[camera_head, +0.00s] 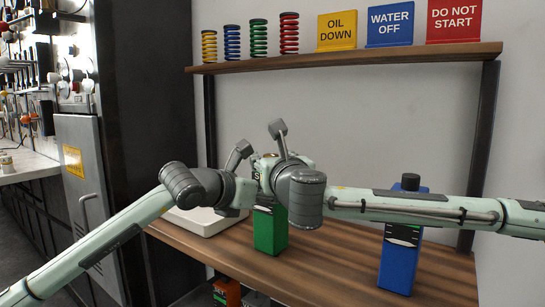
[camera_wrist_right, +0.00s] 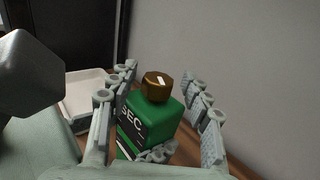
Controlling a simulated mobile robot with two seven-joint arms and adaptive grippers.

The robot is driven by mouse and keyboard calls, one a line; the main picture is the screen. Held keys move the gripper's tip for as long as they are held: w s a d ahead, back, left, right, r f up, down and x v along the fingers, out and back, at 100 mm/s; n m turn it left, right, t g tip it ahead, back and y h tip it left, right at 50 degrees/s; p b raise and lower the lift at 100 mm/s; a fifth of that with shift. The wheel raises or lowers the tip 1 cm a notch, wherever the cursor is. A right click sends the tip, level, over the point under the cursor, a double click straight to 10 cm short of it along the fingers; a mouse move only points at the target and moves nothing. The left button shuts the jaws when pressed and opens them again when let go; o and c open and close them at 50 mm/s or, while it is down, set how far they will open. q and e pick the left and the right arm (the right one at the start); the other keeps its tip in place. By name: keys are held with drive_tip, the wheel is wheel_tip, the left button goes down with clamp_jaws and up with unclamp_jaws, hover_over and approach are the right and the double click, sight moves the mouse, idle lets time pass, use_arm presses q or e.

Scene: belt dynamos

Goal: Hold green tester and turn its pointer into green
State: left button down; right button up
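The green tester (camera_head: 270,235) stands upright on the wooden bench, partly hidden behind my two wrists. In the right wrist view, the green tester (camera_wrist_right: 153,121) shows a dark lettered face and a brass-brown knob (camera_wrist_right: 156,87) with a white mark on top. My right gripper (camera_wrist_right: 160,98) is open above it, its fingers on both sides of the knob with gaps between. My left gripper (camera_head: 248,188) is at the tester's left side in the head view. Its fingers are mostly hidden, so its hold on the tester cannot be told. The pointer's colour zone cannot be read.
A blue tester (camera_head: 400,262) with a black knob stands to the right, under my right forearm. A white tray (camera_head: 200,222) lies to the left. A shelf (camera_head: 350,57) above holds springs and signs. The front of the bench (camera_head: 325,275) between the testers is clear.

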drive_tip(key=shift+s, duration=0.1)
drive_tip(key=s+d, duration=0.2)
drive_tip(key=s, duration=1)
drive_tip(key=shift+d+r, duration=0.1)
drive_tip(key=w+d+n+g+y, duration=0.3)
drive_tip(key=d+n+y, duration=0.2)
drive_tip(key=y, duration=0.2)
drive_tip(key=x, duration=1.1)
drive_tip(key=shift+a, duration=0.55)
drive_tip(key=shift+c, duration=0.4)
